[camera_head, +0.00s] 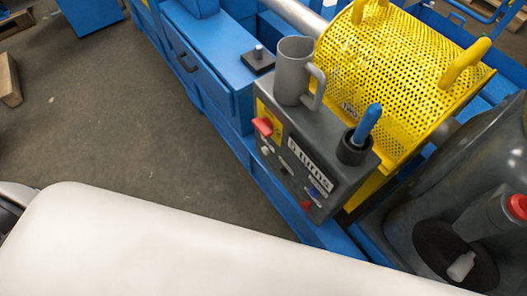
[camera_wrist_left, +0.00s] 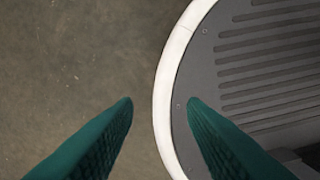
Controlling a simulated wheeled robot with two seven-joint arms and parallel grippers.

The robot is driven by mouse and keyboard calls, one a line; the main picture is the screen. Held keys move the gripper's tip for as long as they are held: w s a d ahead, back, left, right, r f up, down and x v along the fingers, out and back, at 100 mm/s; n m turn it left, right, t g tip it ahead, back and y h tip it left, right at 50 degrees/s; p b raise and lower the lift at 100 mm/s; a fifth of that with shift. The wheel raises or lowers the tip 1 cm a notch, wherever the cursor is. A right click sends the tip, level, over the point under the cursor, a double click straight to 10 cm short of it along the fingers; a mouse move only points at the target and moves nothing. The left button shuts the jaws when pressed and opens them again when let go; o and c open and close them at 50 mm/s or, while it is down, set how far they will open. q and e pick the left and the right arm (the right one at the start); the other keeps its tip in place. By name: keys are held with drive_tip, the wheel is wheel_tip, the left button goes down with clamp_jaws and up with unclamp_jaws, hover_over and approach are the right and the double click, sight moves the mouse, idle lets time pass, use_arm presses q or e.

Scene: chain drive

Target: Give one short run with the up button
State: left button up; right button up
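The dark grey control box (camera_head: 325,170) stands at the centre of the head view, on the blue machine. Its front carries a red button (camera_head: 263,127) on a yellow plate, a small pale knob (camera_head: 265,150), a "5 turns" label (camera_head: 307,166) and a small red part (camera_head: 306,204) low at the right. I cannot tell which control is the up button. My left gripper (camera_wrist_left: 158,103) shows only in the left wrist view. Its two green fingers are apart with nothing between them, over the floor and the edge of a ribbed grey surface. My right gripper is not in view.
A grey mug (camera_head: 291,72) and a blue-handled tool (camera_head: 367,124) in a dark holder stand on the box. A yellow perforated guard (camera_head: 385,65) is behind it. A dark container (camera_head: 400,215) is at the right. Open floor (camera_head: 110,120) lies left.

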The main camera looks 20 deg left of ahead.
use_arm(q)
clamp_jaws()
drive_tip(key=shift+a, duration=0.1)
idle(1.5)
